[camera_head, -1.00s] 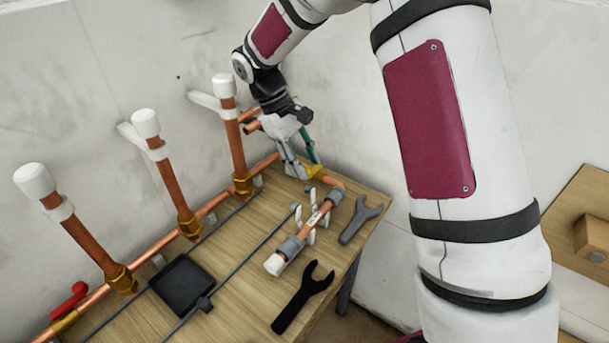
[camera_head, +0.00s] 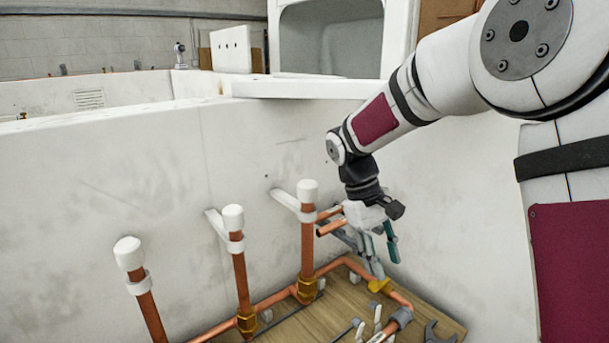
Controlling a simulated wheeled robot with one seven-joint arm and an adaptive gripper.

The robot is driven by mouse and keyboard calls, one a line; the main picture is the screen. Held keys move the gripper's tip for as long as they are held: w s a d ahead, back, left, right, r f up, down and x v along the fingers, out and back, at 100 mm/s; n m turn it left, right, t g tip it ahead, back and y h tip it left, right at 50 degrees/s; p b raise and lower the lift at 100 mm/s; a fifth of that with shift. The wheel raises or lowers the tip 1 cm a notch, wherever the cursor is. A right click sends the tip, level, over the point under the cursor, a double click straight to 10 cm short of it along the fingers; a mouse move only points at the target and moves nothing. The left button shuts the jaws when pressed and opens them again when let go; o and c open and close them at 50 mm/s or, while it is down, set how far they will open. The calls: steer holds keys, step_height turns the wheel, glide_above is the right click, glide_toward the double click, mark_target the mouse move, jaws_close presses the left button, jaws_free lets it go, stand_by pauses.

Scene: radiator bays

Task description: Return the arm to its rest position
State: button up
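My arm reaches in from the right, and my gripper (camera_head: 374,262) points down over the back right corner of the wooden bench. Its grey fingers are just above or beside a yellow fitting (camera_head: 379,285) on the copper pipe; I cannot tell whether they touch it. A teal part (camera_head: 391,246) shows beside the fingers. The gap between the fingertips is not clear, and I see nothing surely held.
Copper risers with white caps (camera_head: 233,217) stand close left of the gripper, along a white wall (camera_head: 120,190). Short copper stubs (camera_head: 331,228) are right by it. A grey wrench (camera_head: 436,333) lies on the bench (camera_head: 330,312). Space above the wall is open.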

steer(key=s+d+r+m+t+y, duration=0.1)
steer(key=s+d+r+m+t, duration=0.15)
steer(key=s+r, duration=0.9)
steer(key=s+f+m+t+y, duration=0.1)
steer(key=s+t, duration=0.1)
steer(key=s, duration=0.4)
steer(key=s+a+f+m+t+y, duration=0.1)
steer(key=s+m+t, duration=0.1)
steer(key=s, duration=0.5)
steer(key=shift+s+y, duration=0.25)
steer(key=shift+y, duration=0.05)
